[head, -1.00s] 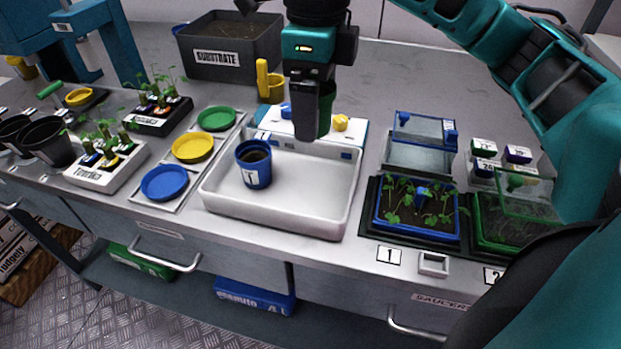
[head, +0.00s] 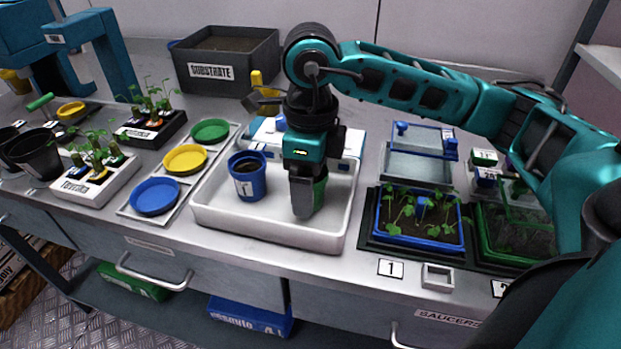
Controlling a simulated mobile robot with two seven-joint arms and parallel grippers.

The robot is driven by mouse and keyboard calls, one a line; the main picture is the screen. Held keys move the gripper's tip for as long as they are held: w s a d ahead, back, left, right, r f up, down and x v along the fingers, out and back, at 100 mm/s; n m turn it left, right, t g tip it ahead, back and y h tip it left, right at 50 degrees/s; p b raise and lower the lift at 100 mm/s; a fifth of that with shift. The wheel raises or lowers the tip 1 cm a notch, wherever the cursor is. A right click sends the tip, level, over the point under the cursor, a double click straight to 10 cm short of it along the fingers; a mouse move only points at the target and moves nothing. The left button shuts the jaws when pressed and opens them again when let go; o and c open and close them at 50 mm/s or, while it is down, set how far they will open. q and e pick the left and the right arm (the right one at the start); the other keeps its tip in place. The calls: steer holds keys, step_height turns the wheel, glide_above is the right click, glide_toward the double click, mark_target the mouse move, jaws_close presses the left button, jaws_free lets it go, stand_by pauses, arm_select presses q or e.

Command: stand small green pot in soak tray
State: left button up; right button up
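The soak tray (head: 270,236) is a white, shallow, rectangular basin at mid-bench. A blue pot (head: 248,180) with dark soil stands upright in its left part. My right gripper (head: 304,198) points down inside the right part of the tray. It is shut on the small green pot (head: 321,190), mostly hidden behind a grey finger, with only a green strip showing on its right side. I cannot tell whether the pot touches the tray floor. My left gripper is not in view.
Blue, yellow and green saucers (head: 185,158) lie left of the tray. Seedling trays (head: 382,244) stand close on its right. A white-and-blue block (head: 350,146) and the substrate bin (head: 262,70) are behind it.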

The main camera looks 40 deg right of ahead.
steer(key=shift+f, duration=0.15)
steer(key=o, duration=0.8)
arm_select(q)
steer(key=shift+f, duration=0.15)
arm_select(e)
steer(key=shift+r, duration=0.25)
arm_select(q)
steer(key=p, duration=0.1)
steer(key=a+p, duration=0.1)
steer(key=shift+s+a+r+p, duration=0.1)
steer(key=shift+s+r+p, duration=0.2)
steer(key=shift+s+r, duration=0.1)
arm_select(e)
step_height(320, 180, up, 12)
steer(key=shift+f, duration=0.1)
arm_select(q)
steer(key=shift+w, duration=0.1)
